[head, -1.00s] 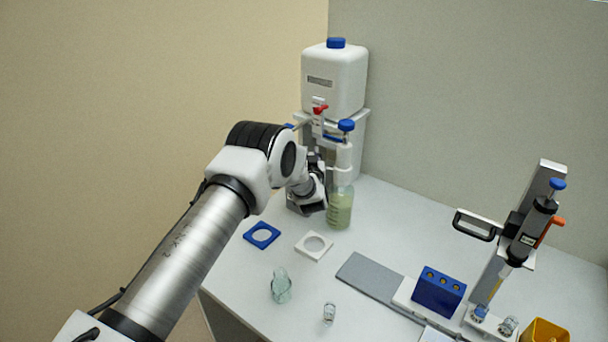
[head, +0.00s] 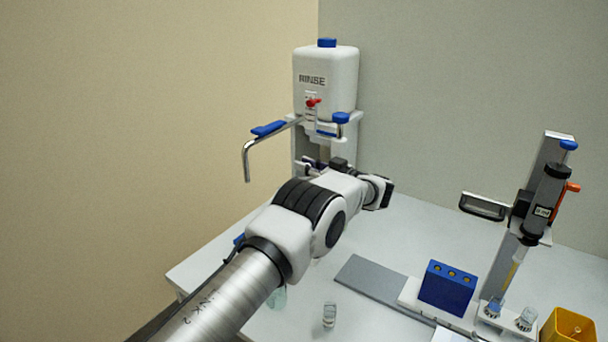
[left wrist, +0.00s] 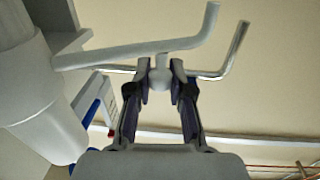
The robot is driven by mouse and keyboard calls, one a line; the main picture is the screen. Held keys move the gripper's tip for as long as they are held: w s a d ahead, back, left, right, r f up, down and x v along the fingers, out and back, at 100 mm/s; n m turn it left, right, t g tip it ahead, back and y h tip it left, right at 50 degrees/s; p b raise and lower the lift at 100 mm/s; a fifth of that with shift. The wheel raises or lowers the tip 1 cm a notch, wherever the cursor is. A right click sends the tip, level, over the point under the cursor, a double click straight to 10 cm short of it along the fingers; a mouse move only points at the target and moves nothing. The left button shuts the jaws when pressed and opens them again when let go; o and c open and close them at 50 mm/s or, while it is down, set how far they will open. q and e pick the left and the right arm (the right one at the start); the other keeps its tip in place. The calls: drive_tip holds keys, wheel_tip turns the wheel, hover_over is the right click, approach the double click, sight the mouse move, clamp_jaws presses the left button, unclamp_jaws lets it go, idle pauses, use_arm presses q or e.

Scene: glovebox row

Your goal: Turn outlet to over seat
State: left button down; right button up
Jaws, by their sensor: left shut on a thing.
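The dispenser's blue top (head: 340,118) shows in front of the rinse tank; my left arm hides its bottle. In the left wrist view the white dispenser body (left wrist: 38,95) is at the left. Its matte grey outlet (left wrist: 125,50) runs right from there and bends at the end. My left gripper (left wrist: 160,80) is shut on a small round knob (left wrist: 160,62) at the outlet. The seats are hidden behind my arm, apart from a blue edge (head: 238,239). My right gripper is not in view.
The rinse tank (head: 327,68) has a bent metal pipe (head: 246,162) with a blue lever (head: 268,128); the pipe passes close behind the outlet in the wrist view. A small vial (head: 329,315), a blue block (head: 446,287) and a yellow bin (head: 568,327) stand at the front and right.

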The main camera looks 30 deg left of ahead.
use_arm(q)
drive_tip(key=shift+s+d+f+n+g+b, duration=0.15)
drive_tip(key=shift+d+n+g+b, duration=0.15)
drive_tip(key=shift+g+b, duration=0.25)
drive_tip(key=shift+s+d+r+g, duration=0.1)
drive_tip(key=shift+d+r+g, duration=0.05)
drive_tip(key=shift+r+g, duration=0.1)
drive_tip(key=c, duration=1)
unclamp_jaws()
drive_tip(key=d, duration=0.7)
drive_tip(key=shift+s+d, duration=0.25)
drive_tip(key=shift+d, duration=0.05)
